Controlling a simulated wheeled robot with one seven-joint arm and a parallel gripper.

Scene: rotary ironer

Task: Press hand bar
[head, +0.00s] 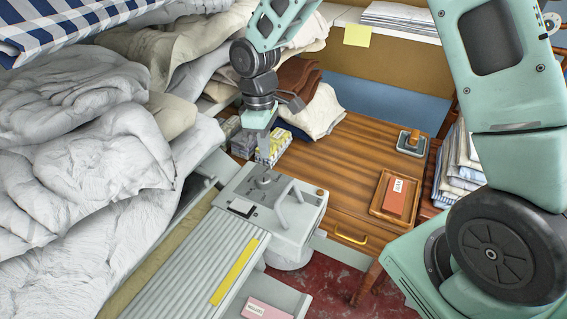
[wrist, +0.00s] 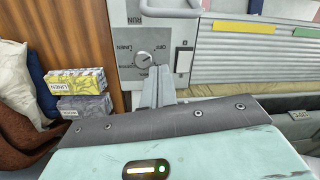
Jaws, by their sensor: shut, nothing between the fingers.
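The rotary ironer stands at lower centre in the head view, with a ribbed pale roller cover (head: 190,268) and a grey end housing (head: 250,215). A bent grey bar (head: 289,203) rises from the housing; part of it shows at the top of the wrist view (wrist: 165,13). A yellow strip (head: 234,272) lies along the ribbed cover. I cannot tell for sure which part is the hand bar. My gripper (wrist: 160,84) is shut and empty. In the wrist view its fingertips appear just below the housing's dial (wrist: 145,59); contact cannot be seen.
Large heaps of white linen (head: 90,130) fill the left. Yellow and grey boxes (wrist: 75,82) stand near the housing. A wooden table (head: 350,150) behind holds a red book in a tray (head: 396,196). Folded cloths (head: 458,170) are stacked at right.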

